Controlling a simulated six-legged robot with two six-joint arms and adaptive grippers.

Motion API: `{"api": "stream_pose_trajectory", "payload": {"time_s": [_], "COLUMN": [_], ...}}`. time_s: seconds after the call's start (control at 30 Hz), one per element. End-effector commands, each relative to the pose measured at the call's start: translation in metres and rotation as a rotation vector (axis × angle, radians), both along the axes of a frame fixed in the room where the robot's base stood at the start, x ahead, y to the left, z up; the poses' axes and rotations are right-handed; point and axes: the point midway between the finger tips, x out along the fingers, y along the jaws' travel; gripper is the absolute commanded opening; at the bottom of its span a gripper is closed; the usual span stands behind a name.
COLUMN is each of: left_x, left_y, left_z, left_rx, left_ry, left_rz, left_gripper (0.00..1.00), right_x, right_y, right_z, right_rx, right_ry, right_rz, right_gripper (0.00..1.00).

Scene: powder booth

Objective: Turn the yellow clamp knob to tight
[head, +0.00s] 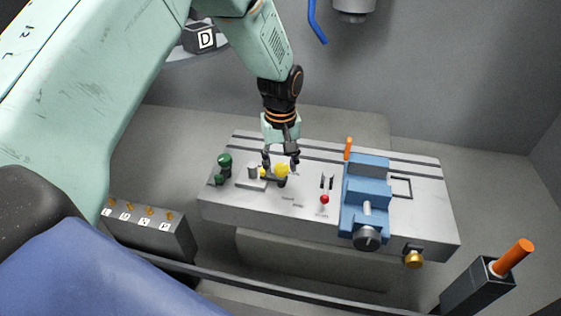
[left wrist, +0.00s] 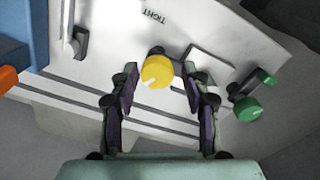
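The yellow clamp knob (head: 282,171) sits on the grey slotted table, left of its middle. In the left wrist view the yellow knob (left wrist: 157,72) is round, with a short white mark on its face. A printed TIGHT label (left wrist: 150,18) is on the table surface beyond it. My left gripper (head: 280,162) points down over the knob and is open. In the left wrist view the left gripper's fingertips (left wrist: 161,74) are on either side of the knob, with a visible gap at each side. My right gripper is in no view.
A green knob (head: 224,160) stands left of the yellow one, with a grey block (head: 252,171) between. A red-tipped lever (head: 325,198) and a blue vise (head: 368,192) are to the right. An orange handle (head: 348,148) stands behind the vise. A holder (head: 478,289) is at the lower right.

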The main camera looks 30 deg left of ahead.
Motion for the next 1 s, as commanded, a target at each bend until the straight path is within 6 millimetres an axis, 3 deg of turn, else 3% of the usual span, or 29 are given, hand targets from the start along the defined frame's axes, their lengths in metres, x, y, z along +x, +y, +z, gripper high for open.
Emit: {"api": "stream_pose_trajectory", "payload": {"time_s": [0.47,0.77,1.0], "left_x": [0.0001,0.0000,0.0004], "left_y": [-0.0002,-0.0002,-0.0003], "left_z": [0.0004,0.0013,0.0025], "left_rx": [-0.001,-0.001,0.001], "left_ry": [-0.001,0.001,0.000], "left_rz": [0.001,-0.029,-0.159], "left_gripper": [0.03,0.03,0.03], "right_x": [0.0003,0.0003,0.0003], "right_y": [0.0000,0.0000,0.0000], "right_z": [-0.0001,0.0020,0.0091], "right_rx": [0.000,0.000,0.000], "right_ry": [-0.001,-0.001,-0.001], "right_rz": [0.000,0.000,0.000], "right_gripper": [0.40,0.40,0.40]}}
